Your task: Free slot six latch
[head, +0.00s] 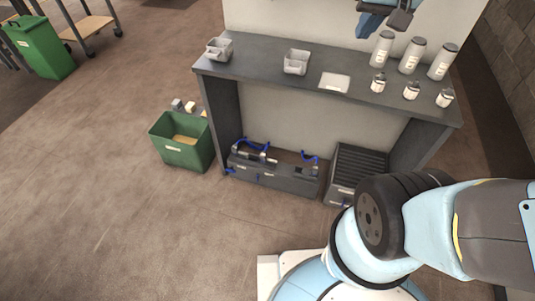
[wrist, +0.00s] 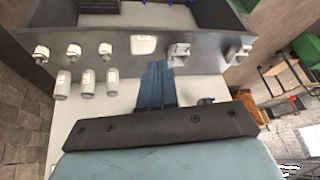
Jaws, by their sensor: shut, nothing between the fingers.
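My gripper (wrist: 157,66) shows in the wrist view with its blue-grey fingers together, empty, over the bench top. In the head view part of it (head: 384,14) shows at the top edge, above the back of the bench. Under the bench, a long dark unit (head: 272,177) with blue hoses and small fittings stands on the floor at left. A dark ribbed unit (head: 357,168) stands to its right, partly hidden by my arm. Small labels show on both, too small to read. I cannot tell which part is the slot six latch.
A green bin (head: 182,145) stands on the floor left of the bench. Open floor lies in front and left.

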